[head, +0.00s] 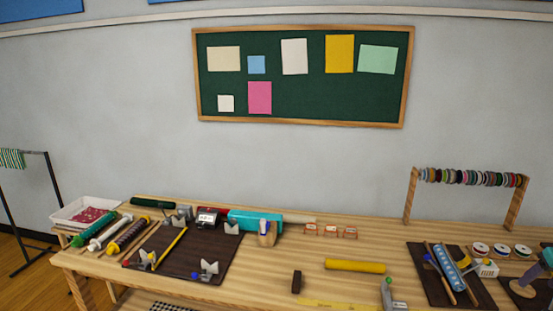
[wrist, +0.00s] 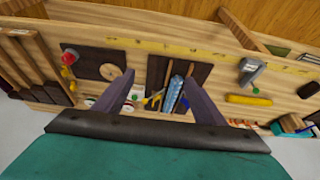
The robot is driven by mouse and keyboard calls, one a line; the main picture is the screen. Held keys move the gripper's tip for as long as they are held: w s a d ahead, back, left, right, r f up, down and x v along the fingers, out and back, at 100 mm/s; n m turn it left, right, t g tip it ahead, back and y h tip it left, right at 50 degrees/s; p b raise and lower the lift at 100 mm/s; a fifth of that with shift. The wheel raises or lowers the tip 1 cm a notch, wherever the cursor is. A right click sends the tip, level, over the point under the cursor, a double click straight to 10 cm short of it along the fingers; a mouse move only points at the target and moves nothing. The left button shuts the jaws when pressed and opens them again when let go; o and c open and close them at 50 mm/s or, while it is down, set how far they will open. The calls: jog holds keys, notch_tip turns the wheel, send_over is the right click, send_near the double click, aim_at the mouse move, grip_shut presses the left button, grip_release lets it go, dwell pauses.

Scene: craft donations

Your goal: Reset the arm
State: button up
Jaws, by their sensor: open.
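My gripper (wrist: 158,75) shows in the wrist view with its two purple-grey fingers apart and nothing between them. Its dark crossbar and teal body fill the lower part of that view. The fingers show in front of the wooden workbench (wrist: 206,70), over a dark board (wrist: 153,75) with a blue strip (wrist: 174,92) on it. The height above the bench is hard to tell.
In the head view the bench (head: 255,285) holds a dark mat (head: 217,257) with tools, a white tray (head: 72,222), a yellow roll (head: 355,266), a ribbon rack (head: 411,195) and a right-hand board (head: 437,288). Bare wood lies around the yellow roll.

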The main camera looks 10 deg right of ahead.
jog(key=w+a+f+g+y+b, duration=0.1)
jog(key=w+a+f, duration=0.4)
jog(key=a+f, duration=0.5)
jog(key=w+a+f+g+y+b, duration=0.1)
jog(key=w+a+f, duration=0.4)
jog(key=a+f, duration=0.45)
jog(key=a+f+n+g+y+b, duration=0.1)
jog(key=a+f+g+b, duration=0.15)
jog(key=a+f, duration=1.65)
jog(key=s+a+f+g+b, duration=0.1)
jog(key=s+a+f, duration=0.25)
jog(key=a, duration=0.25)
jog(key=s+a+f+n+g+b, duration=0.1)
jog(key=s+a+f, duration=0.1)
jog(key=a+f, duration=0.35)
jog(key=s+a+f+g+b, duration=0.1)
jog(key=s+a+f, duration=0.1)
jog(key=a+f, duration=0.35)
jog(key=s+a+f+n+g+b, duration=0.1)
jog(key=s+a+f, duration=0.3)
jog(key=s, duration=0.5)
jog(key=s+a+f+g+h+b, duration=0.1)
jog(key=s+a+f, duration=0.3)
jog(key=s+a, duration=0.4)
jog(key=shift+s+a+n+h, duration=0.3)
jog(key=shift+s+a+n, duration=0.05)
jog(key=shift+s+n, duration=0.05)
jog(key=shift+g, duration=0.25)
